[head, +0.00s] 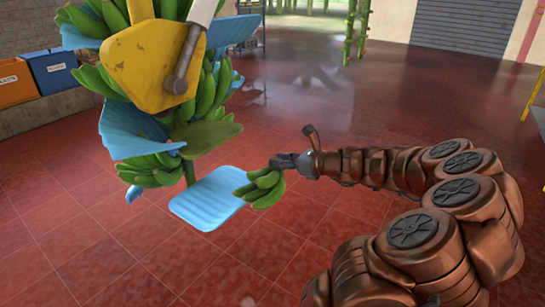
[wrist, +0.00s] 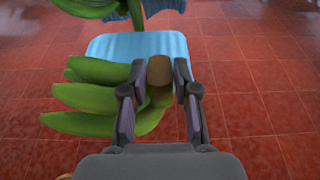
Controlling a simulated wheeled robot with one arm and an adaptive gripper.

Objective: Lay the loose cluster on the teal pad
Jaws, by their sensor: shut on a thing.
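A small cluster of green bananas (head: 263,190) hangs from my gripper (head: 283,162). In the wrist view, my gripper (wrist: 160,85) has its two fingers on either side of the cluster's brown cut crown (wrist: 158,75), shut on it. The green fingers of the cluster (wrist: 90,98) point left there. A flat, ribbed, light-blue pad (head: 205,200), the likely teal pad, is just left of the cluster in the head view. In the wrist view, the pad (wrist: 140,46) is beyond the cluster, which covers part of its near edge. I cannot tell whether they touch.
A large hanging banana stem (head: 205,130) with blue sheets and a yellow plate (head: 140,65) is at the upper left, close to the pad. Orange (head: 14,82) and blue (head: 52,70) bins stand at the far left. The red tiled floor at right is mostly clear.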

